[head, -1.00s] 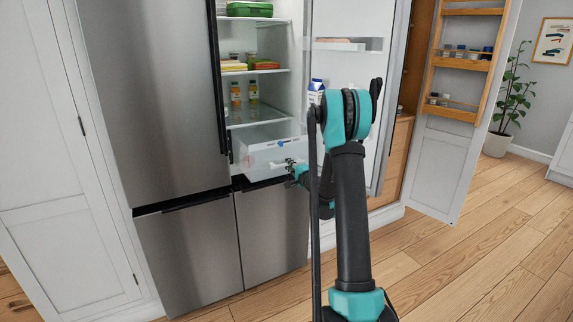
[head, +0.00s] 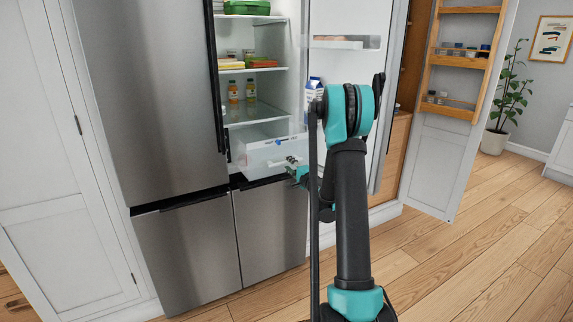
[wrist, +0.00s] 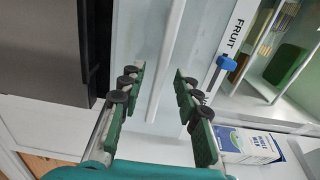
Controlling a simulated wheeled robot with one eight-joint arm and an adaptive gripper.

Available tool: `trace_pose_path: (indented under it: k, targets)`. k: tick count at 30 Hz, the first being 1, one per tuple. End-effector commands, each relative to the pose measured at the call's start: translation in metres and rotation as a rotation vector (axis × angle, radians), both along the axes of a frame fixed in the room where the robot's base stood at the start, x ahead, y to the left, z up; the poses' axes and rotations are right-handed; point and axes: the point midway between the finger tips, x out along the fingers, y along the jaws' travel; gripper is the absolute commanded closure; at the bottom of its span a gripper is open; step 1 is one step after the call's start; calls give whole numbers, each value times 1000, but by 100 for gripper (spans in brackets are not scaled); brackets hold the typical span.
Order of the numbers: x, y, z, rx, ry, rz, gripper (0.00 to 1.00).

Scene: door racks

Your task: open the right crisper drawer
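The crisper drawer (head: 262,155), a clear bin with a pale front, sits low in the open fridge compartment. Its front appears to jut a little forward; how far I cannot tell. In the wrist view its front (wrist: 150,35) carries a FRUIT label and a blue slider (wrist: 227,63). My gripper (head: 293,168) is at the right part of the drawer front. In the wrist view my gripper (wrist: 157,88) has its two green fingers spread apart, with a pale ridge of the drawer front between them. Contact is not clear.
The open fridge door (head: 345,70) stands to the right, holding a milk carton (head: 314,90), also seen in the wrist view (wrist: 248,145). The closed steel door (head: 150,95) is on the left. Shelves with bottles (head: 250,92) are above the drawer. Wood floor is clear at right.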

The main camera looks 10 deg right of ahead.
Motion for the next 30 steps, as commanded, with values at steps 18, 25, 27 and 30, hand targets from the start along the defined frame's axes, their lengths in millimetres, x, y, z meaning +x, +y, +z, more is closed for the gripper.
trace_pose_path:
  k: [18, 25, 27, 30]
  targets:
    - [-86, -28, 0, 0, 0, 0, 67]
    - [-87, -28, 0, 0, 0, 0, 67]
    - [-87, -28, 0, 0, 0, 1, 67]
    - [-90, -23, 2, -18, 6, 11, 67]
